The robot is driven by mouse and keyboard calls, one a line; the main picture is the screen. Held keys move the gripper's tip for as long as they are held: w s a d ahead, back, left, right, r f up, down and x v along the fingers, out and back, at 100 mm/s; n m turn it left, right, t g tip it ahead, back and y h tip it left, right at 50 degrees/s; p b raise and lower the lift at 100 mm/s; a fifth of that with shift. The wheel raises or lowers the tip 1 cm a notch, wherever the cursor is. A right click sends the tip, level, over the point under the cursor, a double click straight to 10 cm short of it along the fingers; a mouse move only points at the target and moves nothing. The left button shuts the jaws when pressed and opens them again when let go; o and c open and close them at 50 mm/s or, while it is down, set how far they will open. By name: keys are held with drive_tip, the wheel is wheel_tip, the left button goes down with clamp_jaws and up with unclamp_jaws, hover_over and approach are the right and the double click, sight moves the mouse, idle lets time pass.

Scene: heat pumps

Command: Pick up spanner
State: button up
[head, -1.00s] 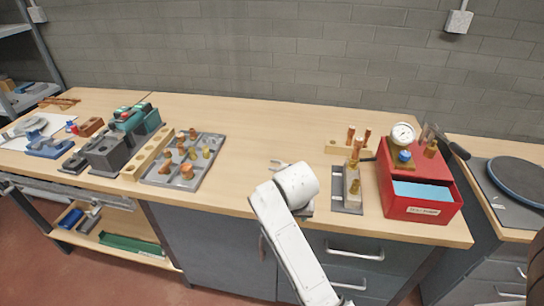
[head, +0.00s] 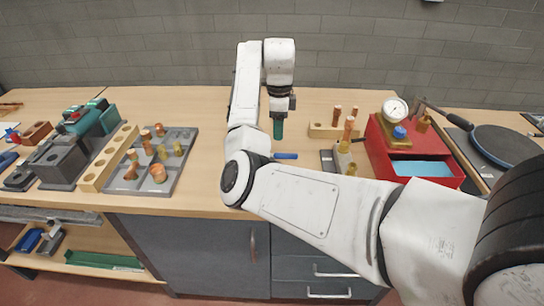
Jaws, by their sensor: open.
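A small blue bar (head: 286,156) lies on the bench just beyond my arm and looks like the handle of the spanner. The spanner's grey head is hidden behind my arm. My gripper (head: 278,128) hangs pointing down from the wrist, above and slightly left of the blue bar in the picture. It appears apart from the bar. Its fingers show as a narrow green shape, and the gap between them cannot be made out. The gripper is open.
A grey tray (head: 190,160) with copper and brass fittings is at left, beside a wooden block (head: 92,181) with holes. A red box (head: 378,160) with a gauge stands at right. Copper fittings (head: 347,130) stand near it. Bare bench (head: 222,108) lies behind.

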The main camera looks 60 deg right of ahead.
sight(275, 156)
drive_tip(key=f, duration=0.4)
drive_tip(key=f+p, duration=0.1)
drive_tip(key=f, duration=0.4)
drive_tip(key=shift+w+a+f, duration=0.15)
drive_tip(key=shift+w+f, duration=0.05)
drive_tip(key=shift+f, duration=0.05)
clamp_jaws()
